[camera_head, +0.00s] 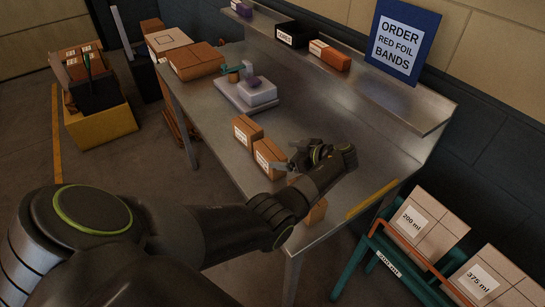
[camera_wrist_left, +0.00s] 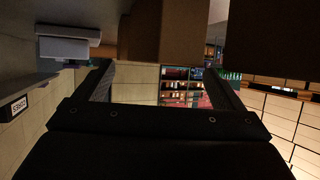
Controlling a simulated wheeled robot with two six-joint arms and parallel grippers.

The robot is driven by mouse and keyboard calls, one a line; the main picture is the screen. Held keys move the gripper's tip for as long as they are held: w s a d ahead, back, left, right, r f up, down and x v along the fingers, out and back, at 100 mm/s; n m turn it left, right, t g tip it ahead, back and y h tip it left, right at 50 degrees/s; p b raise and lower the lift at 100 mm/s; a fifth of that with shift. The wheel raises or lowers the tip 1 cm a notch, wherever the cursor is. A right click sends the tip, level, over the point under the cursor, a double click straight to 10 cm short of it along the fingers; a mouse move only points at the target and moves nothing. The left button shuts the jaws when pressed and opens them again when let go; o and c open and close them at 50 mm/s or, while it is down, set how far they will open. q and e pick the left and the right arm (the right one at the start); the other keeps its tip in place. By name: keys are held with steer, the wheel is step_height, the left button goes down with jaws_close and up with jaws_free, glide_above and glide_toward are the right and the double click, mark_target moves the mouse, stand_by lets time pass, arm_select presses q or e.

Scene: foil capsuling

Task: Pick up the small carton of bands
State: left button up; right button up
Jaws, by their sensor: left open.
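Small brown cartons with white labels stand along the front of the steel table: a far carton (camera_head: 246,129), a middle carton (camera_head: 268,158), and a near carton (camera_head: 316,213) partly hidden behind my left forearm. I cannot tell from the labels which is the carton of bands. My left gripper (camera_head: 298,160) is open, low over the table just right of the middle carton. In the left wrist view the open fingers (camera_wrist_left: 158,78) have nothing clasped between them. A brown carton (camera_wrist_left: 166,32) shows beyond them, and a larger-looking brown face (camera_wrist_left: 268,38) fills the upper right. My right gripper is out of view.
A scale-like device (camera_head: 248,94) and larger boxes (camera_head: 195,61) stand farther along the table (camera_head: 350,128). A shelf (camera_head: 400,100) at the back holds a corks bin (camera_head: 293,35) and an order sign (camera_head: 404,42). A teal rack (camera_head: 375,245) with cartons stands at right.

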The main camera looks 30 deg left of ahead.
mark_target(274, 153)
arm_select(q)
steer(key=x, duration=0.1)
steer(key=p+x, duration=0.1)
steer(key=x, duration=0.1)
steer(key=shift+s+a+r, duration=0.15)
steer(key=shift+a+r, duration=0.1)
steer(key=shift+a+f, duration=0.1)
steer(key=shift+f, duration=0.1)
steer(key=shift+c, duration=0.3)
steer(key=c, duration=1.3)
